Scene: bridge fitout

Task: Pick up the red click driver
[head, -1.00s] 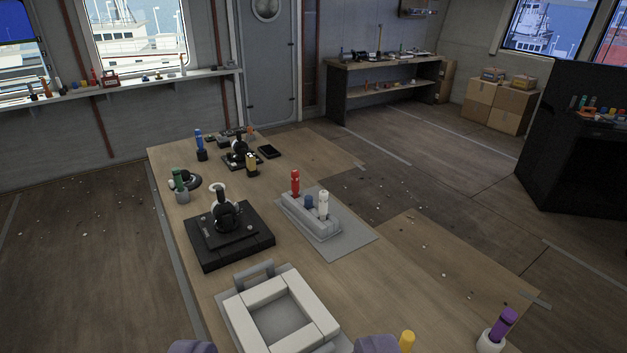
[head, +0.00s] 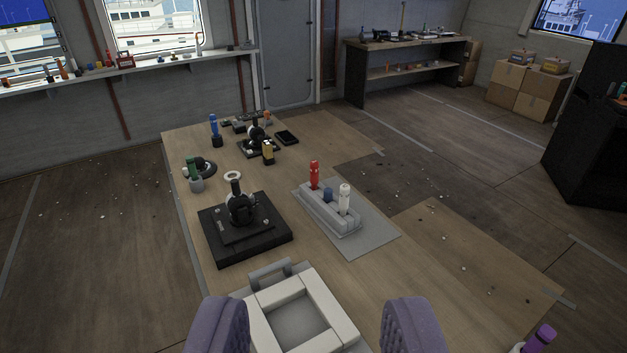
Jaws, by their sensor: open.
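The red click driver (head: 314,175) stands upright in the far end of a grey holder (head: 329,213) on the table. A short blue piece (head: 328,194) and a white driver (head: 344,199) stand beside it in the same holder. My gripper (head: 315,330) shows at the bottom of the view as two purple padded fingers, wide apart. It is open, with nothing between the fingertips that I can see held. It is nearer the camera than the red driver and apart from it.
A grey-white square tray (head: 340,325) lies between and beyond my fingers. A black base with a lever (head: 240,215) stands left of the holder. A green driver (head: 194,170), blue driver (head: 214,130) and yellow item (head: 268,152) stand farther back.

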